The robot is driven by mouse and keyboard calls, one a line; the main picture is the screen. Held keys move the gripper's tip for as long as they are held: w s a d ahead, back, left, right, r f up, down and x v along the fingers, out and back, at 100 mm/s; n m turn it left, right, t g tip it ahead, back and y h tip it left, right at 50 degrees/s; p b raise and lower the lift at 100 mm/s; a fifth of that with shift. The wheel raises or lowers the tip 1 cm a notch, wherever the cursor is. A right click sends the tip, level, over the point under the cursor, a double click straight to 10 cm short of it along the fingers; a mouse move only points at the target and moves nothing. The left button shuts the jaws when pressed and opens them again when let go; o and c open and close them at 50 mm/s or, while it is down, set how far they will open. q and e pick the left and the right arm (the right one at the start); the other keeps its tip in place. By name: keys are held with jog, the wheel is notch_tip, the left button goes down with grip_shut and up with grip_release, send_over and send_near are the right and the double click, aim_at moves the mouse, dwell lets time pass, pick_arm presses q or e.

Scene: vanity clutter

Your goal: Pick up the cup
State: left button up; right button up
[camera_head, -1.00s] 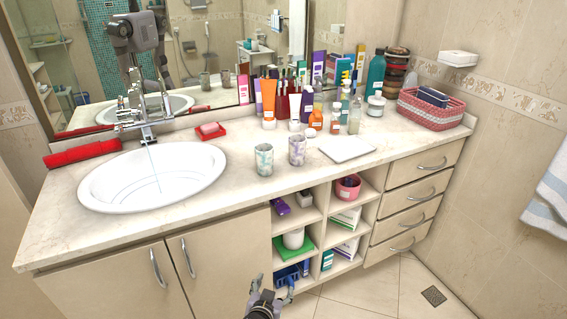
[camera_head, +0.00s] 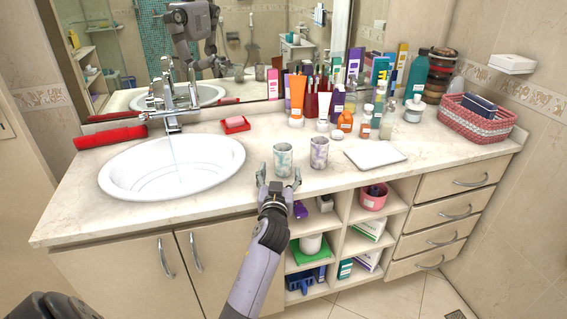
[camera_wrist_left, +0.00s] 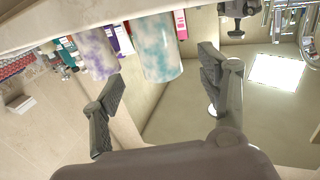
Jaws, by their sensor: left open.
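Two marbled cups stand upright side by side near the counter's front edge. The teal-and-white cup (camera_head: 283,160) is on the left and the purple-and-white cup (camera_head: 319,152) is just right of it. My left gripper (camera_head: 280,178) is open and empty at the counter edge, directly in front of the teal cup. In the left wrist view, which is upside down, the teal cup (camera_wrist_left: 158,48) lies ahead between the spread fingers (camera_wrist_left: 160,82), apart from them. The purple cup (camera_wrist_left: 97,53) is beyond the left finger there. My right gripper is not in view.
The white sink (camera_head: 170,165) with its faucet is to the left, with a red soap dish (camera_head: 236,124) behind. A white tray (camera_head: 375,155) lies right of the cups. Bottles and tubes crowd the back, with a pink basket (camera_head: 475,122) at far right.

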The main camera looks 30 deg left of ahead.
aim_at(283, 163)
pick_arm(q)
jog(key=x, duration=0.5)
jog(key=p+x, duration=0.1)
jog(key=x, duration=0.1)
jog(key=shift+w+f, duration=0.2)
jog(key=shift+f, duration=0.1)
jog(key=shift+d, duration=0.1)
jog(key=shift+s, duration=0.1)
jog(key=shift+c, duration=0.4)
jog(key=c, duration=1.2)
